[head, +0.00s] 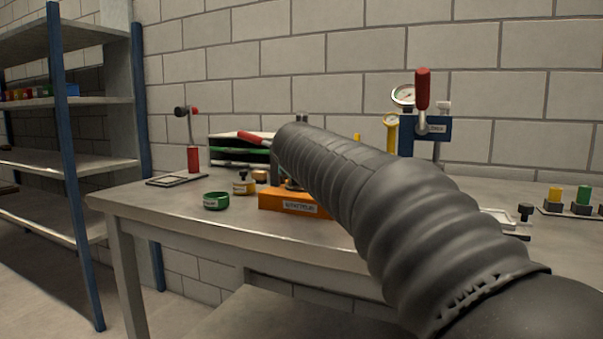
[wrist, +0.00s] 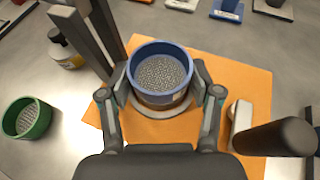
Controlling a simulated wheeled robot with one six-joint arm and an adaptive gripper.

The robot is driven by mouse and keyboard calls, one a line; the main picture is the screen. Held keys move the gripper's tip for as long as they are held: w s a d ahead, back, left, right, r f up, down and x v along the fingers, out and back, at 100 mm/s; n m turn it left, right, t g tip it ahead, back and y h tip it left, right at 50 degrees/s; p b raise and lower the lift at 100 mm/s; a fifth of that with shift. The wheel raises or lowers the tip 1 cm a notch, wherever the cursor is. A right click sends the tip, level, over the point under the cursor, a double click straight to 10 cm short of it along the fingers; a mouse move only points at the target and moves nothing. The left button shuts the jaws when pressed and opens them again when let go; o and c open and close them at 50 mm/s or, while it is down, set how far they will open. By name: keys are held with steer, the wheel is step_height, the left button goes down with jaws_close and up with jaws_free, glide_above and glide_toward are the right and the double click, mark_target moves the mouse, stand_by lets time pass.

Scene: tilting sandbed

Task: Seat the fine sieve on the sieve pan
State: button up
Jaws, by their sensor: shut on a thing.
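My gripper (wrist: 160,84) is shut on a round blue sieve (wrist: 134,59) with grey mesh, one finger on each side of it. In the wrist view the sieve is over a pale round plate (wrist: 160,112) on an orange base (wrist: 225,85). Whether the sieve touches what is under it cannot be told. A green mesh sieve (wrist: 27,119) stands apart on the table at left; it also shows in the head view (head: 216,200). No label shows which sieve is the fine one. In the head view my arm hides my gripper and most of the orange base (head: 288,202).
Grey posts (wrist: 92,40) rise beside the orange base. A yellow-labelled bottle (wrist: 65,49) stands at left. A dark cylinder (wrist: 280,138) is close at right. The table (head: 165,215) has free room at its front left; a shelf rack (head: 55,165) stands farther left.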

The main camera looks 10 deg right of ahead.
steer(key=o, duration=1.2)
steer(key=shift+r, duration=0.1)
step_height(320, 180, up, 10)
steer(key=shift+f, duration=0.1)
